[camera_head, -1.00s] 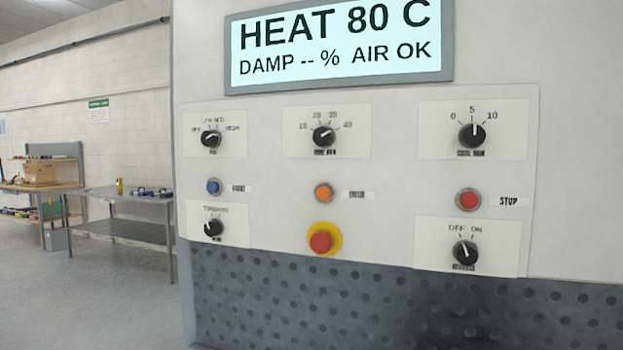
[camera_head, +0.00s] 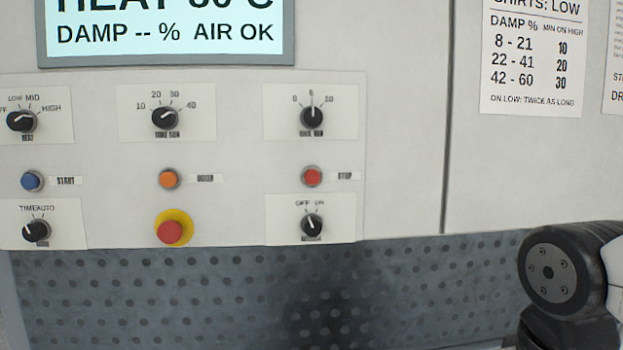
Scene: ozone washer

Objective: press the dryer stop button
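The red stop button (camera_head: 312,176) sits in a round metal ring on the white control panel, near the middle of the view. A label reading STOP (camera_head: 345,176) is just to its right. A dial stands above it and an OFF/ON switch below it. A part of my arm (camera_head: 552,272) shows at the lower right, well to the right of the button. My gripper is outside the view.
A blue start button (camera_head: 32,181), an orange button (camera_head: 169,179) and a red emergency button on yellow (camera_head: 170,230) are to the left. Several black knobs surround them, including the OFF/ON switch (camera_head: 312,226). A dotted dark panel (camera_head: 200,300) lies below.

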